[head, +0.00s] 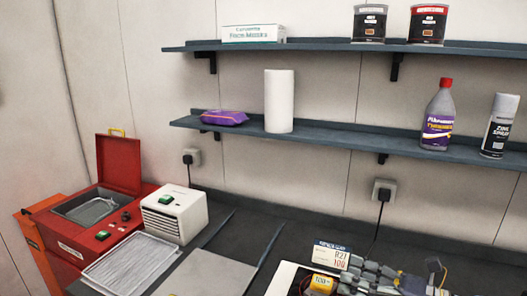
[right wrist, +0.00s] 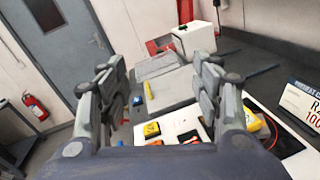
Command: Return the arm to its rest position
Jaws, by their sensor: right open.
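Beyond the fingers lie a white board (right wrist: 182,124) and the bench top. My left gripper is not in view.
A white unit (head: 174,214) and an open red box (head: 85,212) stand at the left, by a wire rack (head: 131,262). Wall shelves (head: 340,138) hold bottles and cans. A yellow item (head: 322,284) lies near the gripper. Floor shows at the wrist view's left.

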